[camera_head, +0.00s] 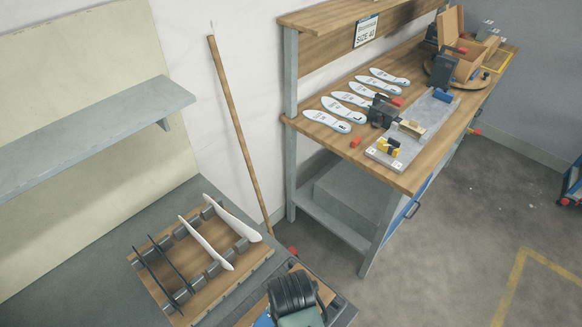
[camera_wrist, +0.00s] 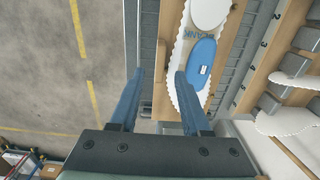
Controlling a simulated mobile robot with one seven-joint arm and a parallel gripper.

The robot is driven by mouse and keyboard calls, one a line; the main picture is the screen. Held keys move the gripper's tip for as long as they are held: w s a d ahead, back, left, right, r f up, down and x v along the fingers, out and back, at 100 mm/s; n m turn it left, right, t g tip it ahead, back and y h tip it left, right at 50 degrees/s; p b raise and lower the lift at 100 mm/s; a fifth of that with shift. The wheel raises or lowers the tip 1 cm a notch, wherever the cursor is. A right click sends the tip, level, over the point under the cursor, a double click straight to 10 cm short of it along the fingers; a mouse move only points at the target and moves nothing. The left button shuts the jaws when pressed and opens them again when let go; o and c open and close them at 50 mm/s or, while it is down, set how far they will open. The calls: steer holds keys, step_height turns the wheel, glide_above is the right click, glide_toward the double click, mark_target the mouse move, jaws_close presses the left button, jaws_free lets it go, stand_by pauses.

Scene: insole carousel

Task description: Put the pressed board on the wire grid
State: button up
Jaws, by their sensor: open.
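In the wrist view, my gripper (camera_wrist: 160,75) is open, its two blue fingers apart with nothing between them. Beyond and beside the right finger is a wooden board (camera_wrist: 162,98) bearing a white scallop-edged insole shape (camera_wrist: 183,62) with a blue patch. I take this as the pressed board, but cannot be sure. The right finger overlaps the insole shape in the picture; contact cannot be told. In the head view, a dark ribbed part covers most of a wooden piece at the bottom. I cannot make out a wire grid for certain in either view.
In the head view, a slotted wooden rack (camera_head: 205,283) on the grey table holds two white insole shapes and dark thin ones. A workbench (camera_head: 400,180) at the back carries several printed insoles, a metal plate and a wooden box. Open floor (camera_head: 450,240) lies to the right.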

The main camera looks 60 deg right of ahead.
step_height(320, 180, up, 6)
steer(key=shift+r, duration=0.15)
steer(key=w+d+r+n+t+h, duration=0.2)
steer(key=w+r+n+t+h, duration=0.3)
steer(key=w+r, duration=0.95)
steer(key=w+a+r+n+t, duration=0.3)
steer(key=w+r+n+t, duration=0.2)
steer(key=w+r+t, duration=0.5)
steer(key=a+r+n+t+y, duration=0.1)
steer(key=a+r+n+t, duration=0.35)
steer(key=r, duration=0.75)
steer(key=a+r+n+t, duration=0.1)
steer(key=a+r, duration=0.6)
steer(key=r, duration=0.6)
steer(key=s+a+r+n+t+y, duration=0.1)
steer(key=s+a+r+n+t, duration=0.1)
steer(key=r, duration=0.5)
steer(key=s+a+r+n+t+y, duration=0.2)
steer(key=s+a+r+n+t, duration=0.1)
steer(key=s+a+r+t, duration=0.2)
step_height(320, 180, up, 3)
steer(key=shift+s+a+y, duration=0.25)
steer(key=shift+s+y, duration=0.05)
steer(key=shift+s, duration=0.75)
